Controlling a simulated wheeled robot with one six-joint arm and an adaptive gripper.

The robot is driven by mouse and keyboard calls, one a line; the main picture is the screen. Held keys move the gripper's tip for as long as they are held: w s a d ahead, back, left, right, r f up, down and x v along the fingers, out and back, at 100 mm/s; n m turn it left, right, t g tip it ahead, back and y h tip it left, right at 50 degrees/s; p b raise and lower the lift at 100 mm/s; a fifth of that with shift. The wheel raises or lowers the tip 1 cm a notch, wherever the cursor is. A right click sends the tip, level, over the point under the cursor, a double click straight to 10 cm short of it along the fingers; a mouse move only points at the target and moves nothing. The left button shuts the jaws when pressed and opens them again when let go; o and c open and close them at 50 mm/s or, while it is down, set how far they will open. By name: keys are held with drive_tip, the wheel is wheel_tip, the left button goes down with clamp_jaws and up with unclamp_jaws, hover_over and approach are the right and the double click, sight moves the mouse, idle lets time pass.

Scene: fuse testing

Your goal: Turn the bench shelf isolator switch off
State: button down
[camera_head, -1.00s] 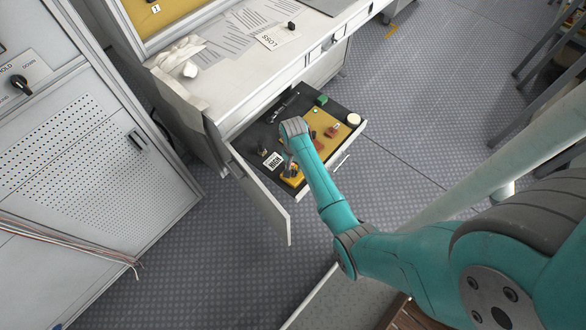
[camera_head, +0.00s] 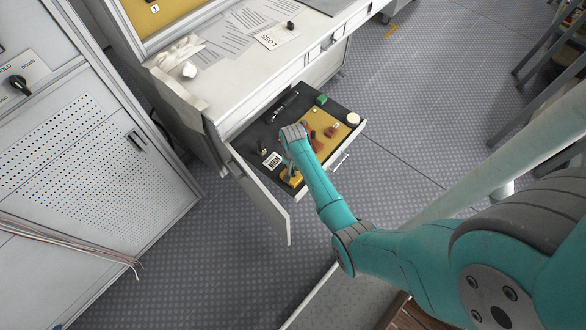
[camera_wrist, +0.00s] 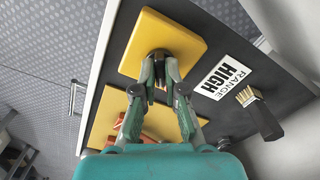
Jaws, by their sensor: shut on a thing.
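The shelf is a pulled-out drawer with a dark floor (camera_head: 262,136). The isolator switch is a yellow square plate (camera_wrist: 187,38) at its near left corner, also seen in the head view (camera_head: 293,182). My gripper (camera_wrist: 161,76) is over this plate in the wrist view, its two fingers closed around the switch's small handle at the middle. The fingers hide most of the handle, so its angle cannot be read. In the head view my gripper (camera_head: 289,166) is partly hidden by my wrist.
A larger yellow panel (camera_head: 338,133) with red parts is farther along the drawer.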

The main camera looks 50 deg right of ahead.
drive_tip(key=shift+n, duration=0.3)
drive_tip(key=n, duration=1.1)
drive_tip(key=shift+n, duration=0.3)
idle(0.3)
drive_tip(key=c, duration=1.2)
unclamp_jaws()
drive_tip(key=shift+c, duration=0.2)
